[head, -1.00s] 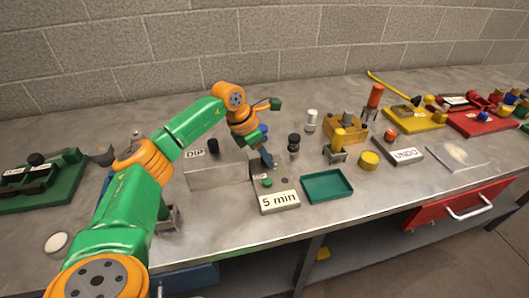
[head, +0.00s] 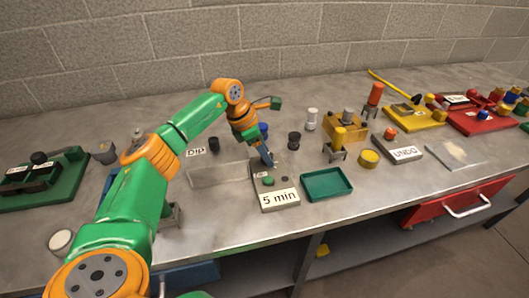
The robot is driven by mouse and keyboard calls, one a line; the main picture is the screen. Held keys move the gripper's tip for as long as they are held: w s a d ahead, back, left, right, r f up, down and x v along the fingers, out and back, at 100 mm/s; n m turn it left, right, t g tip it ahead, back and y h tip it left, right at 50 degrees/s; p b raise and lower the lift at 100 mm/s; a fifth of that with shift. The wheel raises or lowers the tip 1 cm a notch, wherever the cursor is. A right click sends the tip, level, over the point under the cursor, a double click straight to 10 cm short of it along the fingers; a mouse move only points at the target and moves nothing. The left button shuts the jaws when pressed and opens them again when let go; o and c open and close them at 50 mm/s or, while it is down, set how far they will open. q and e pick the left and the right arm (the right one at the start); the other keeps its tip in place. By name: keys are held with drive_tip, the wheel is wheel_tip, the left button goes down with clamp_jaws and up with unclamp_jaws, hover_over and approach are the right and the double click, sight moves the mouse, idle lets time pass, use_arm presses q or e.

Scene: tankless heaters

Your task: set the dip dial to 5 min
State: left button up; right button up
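A grey box (head: 291,207) with a white "5 min" label on its front stands near the middle of the bench. A green knob or button (head: 268,181) and a small dark spot show on its top. A small label on the top is too small to read. My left gripper (head: 270,161) points down at the back edge of this box. Whether it touches the box, and how far its fingers are apart, cannot be told. A "DIP" label (head: 196,152) stands behind a clear tank (head: 215,176), left of the gripper. My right gripper is not in view.
A green tray (head: 327,185) lies right of the box. A black-topped cylinder (head: 294,140) stands just right of my gripper. An "UNDO" box (head: 403,153), a yellow cylinder (head: 369,159) and a yellow block (head: 345,125) are further right.

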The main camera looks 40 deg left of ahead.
use_arm(q)
drive_tip(key=shift+o, duration=0.7)
drive_tip(key=b+v, duration=0.1)
drive_tip(key=v, duration=0.6)
